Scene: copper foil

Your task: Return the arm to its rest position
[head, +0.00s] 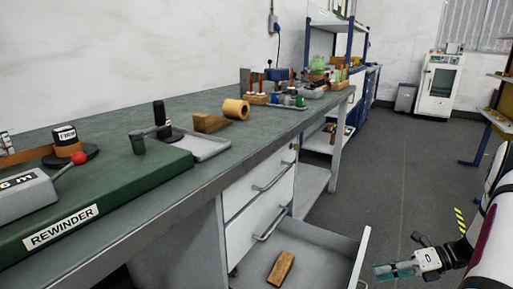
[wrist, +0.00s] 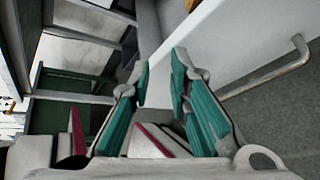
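My gripper (head: 376,272) is at the lower right of the head view, just right of the open bottom drawer's front panel, with my arm behind it at the right edge. In the wrist view my gripper (wrist: 160,62) shows two teal-padded fingers with a gap between them and nothing held. The open drawer (head: 325,240) holds a wooden block (head: 281,267) lying on its floor. The drawer's white front (wrist: 235,45) and its handle (wrist: 300,45) fill the upper right of the wrist view.
The green-topped workbench (head: 110,109) carries the rewinder (head: 100,205), a grey tray (head: 207,147), a wooden wedge (head: 210,124) and a tape roll (head: 236,109). The upper drawers (head: 258,190) are shut. Floor (head: 400,165) is clear toward the white cabinet (head: 438,85).

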